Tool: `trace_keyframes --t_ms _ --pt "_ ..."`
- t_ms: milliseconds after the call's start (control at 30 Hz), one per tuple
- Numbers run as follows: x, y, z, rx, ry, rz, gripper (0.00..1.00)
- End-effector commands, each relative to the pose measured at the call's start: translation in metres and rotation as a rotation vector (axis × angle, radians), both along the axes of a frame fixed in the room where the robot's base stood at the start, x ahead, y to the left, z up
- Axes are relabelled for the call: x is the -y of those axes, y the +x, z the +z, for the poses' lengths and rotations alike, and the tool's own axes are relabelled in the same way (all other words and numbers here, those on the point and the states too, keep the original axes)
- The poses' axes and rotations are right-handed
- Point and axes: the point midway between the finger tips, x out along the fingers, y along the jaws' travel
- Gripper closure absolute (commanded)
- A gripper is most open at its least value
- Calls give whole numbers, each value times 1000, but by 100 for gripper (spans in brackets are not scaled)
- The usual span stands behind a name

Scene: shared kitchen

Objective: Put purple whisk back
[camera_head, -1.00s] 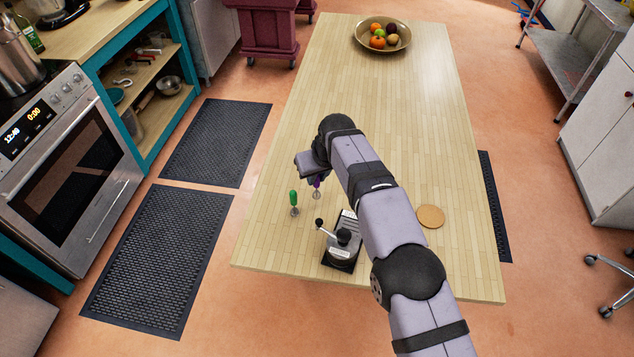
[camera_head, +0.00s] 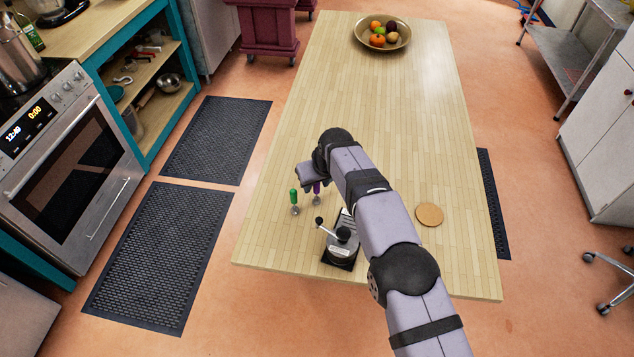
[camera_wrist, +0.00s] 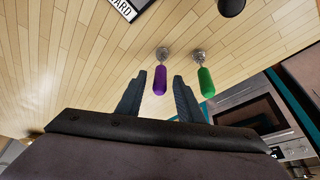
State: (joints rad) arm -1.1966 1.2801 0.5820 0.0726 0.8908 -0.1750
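The purple whisk (camera_head: 317,189) stands upright on the wooden table, its handle up and partly hidden by my gripper in the head view. In the wrist view the purple whisk (camera_wrist: 160,80) shows between my two fingers, with a gap on each side. My gripper (camera_wrist: 159,76) is open, and nothing is clamped in it. In the head view my gripper (camera_head: 310,181) is right at the purple handle. A similar green whisk (camera_head: 294,201) stands just left of it; in the wrist view the green whisk (camera_wrist: 205,82) is outside the right finger.
A black and silver device with a lever (camera_head: 342,246) stands near the table's front edge. A round cork-coloured disc (camera_head: 429,214) lies right of my arm. A fruit bowl (camera_head: 359,42) is at the far end. The middle of the wooden table (camera_head: 390,115) is clear.

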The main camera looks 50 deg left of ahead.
Motion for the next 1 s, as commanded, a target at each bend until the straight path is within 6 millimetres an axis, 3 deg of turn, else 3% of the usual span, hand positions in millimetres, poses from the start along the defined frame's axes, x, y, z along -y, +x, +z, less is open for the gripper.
trace_keyframes --t_ms 467,1000 --pt "5 -1 17 0 2 0 66" --pt "34 -8 87 2 3 0 66"
